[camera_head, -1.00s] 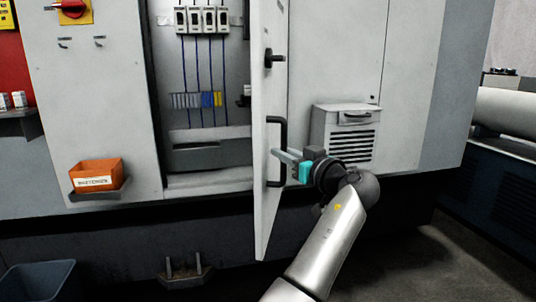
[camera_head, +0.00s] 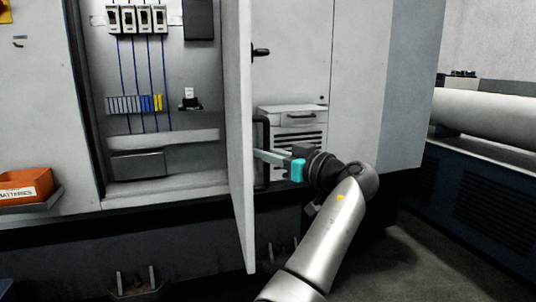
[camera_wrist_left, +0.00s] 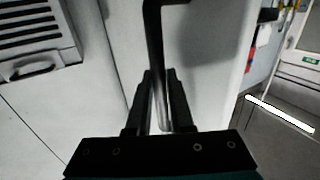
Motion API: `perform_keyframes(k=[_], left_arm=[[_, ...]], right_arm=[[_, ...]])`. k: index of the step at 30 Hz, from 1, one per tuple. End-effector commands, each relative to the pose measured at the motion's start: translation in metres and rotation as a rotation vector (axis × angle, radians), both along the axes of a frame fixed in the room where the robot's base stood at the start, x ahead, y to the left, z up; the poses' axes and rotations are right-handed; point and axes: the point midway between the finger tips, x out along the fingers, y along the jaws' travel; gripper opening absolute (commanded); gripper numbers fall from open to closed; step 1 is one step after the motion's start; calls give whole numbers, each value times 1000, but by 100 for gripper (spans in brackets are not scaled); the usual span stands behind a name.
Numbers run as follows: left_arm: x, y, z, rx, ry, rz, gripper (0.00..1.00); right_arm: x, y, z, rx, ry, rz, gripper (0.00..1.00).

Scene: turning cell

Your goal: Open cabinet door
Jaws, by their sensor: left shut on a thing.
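The cabinet door (camera_head: 240,140) is a light grey panel that stands swung out, seen nearly edge-on in the head view. Its black bar handle (camera_head: 264,125) is on the door's right-hand side, below a small black latch (camera_head: 261,52). In the left wrist view the two fingers (camera_wrist_left: 156,100) close around the handle bar (camera_wrist_left: 153,45), beside the door face (camera_wrist_left: 205,60). My right gripper is in neither view.
The open cabinet shows breakers (camera_head: 137,19), blue wires and a grey trunking (camera_head: 165,142). An orange batteries bin (camera_head: 25,186) sits on a shelf at left. A vented grey box (camera_head: 292,118) is behind my gripper. Dark floor is free at lower right.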

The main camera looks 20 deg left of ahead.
Motion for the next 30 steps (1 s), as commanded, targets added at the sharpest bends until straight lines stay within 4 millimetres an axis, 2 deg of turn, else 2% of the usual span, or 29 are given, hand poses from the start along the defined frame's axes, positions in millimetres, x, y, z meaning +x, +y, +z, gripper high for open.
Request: perform_keyframes(k=[8,9,16,26,30], left_arm=[[1,2,0,0,0,-1,0],[1,2,0,0,0,-1,23],[0,1,0,0,-1,0,49],[-1,-2,0,0,-1,0,50],[-5,-15,-1,0,-1,-5,50]], right_arm=[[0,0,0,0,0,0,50],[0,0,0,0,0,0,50],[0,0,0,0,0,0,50],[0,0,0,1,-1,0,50],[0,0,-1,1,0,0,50]])
